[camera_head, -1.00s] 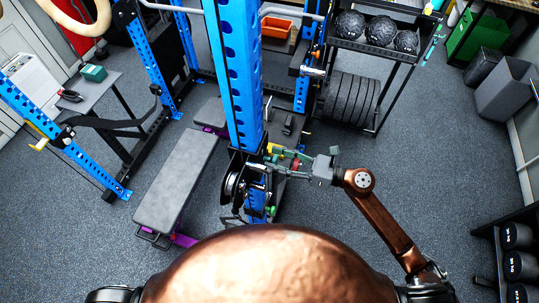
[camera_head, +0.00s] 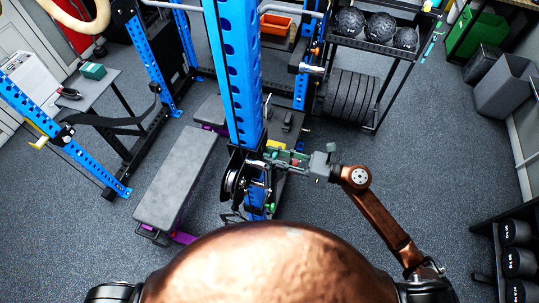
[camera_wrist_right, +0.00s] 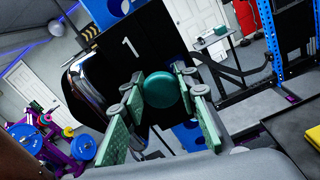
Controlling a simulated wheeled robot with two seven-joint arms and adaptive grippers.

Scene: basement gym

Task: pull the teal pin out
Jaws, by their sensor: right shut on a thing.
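In the right wrist view a round teal knob, the head of the teal pin (camera_wrist_right: 160,90), sits between the tips of my right gripper (camera_wrist_right: 158,92). The gripper's green-padded fingers stand on both sides of it, shut on it. Behind the knob is a black plate marked "1" (camera_wrist_right: 127,44). In the head view my right gripper (camera_head: 272,160) reaches left to the blue upright (camera_head: 242,90) of the rack. The pin cannot be made out there, and its shaft is hidden in both views. My left gripper is not in view.
A grey bench (camera_head: 178,177) stands left of the upright. A dark storage rack (camera_head: 360,48) with black balls and plates stands behind on the right. A dumbbell rack (camera_head: 484,231) is at the right edge. Open grey floor lies right of my right arm.

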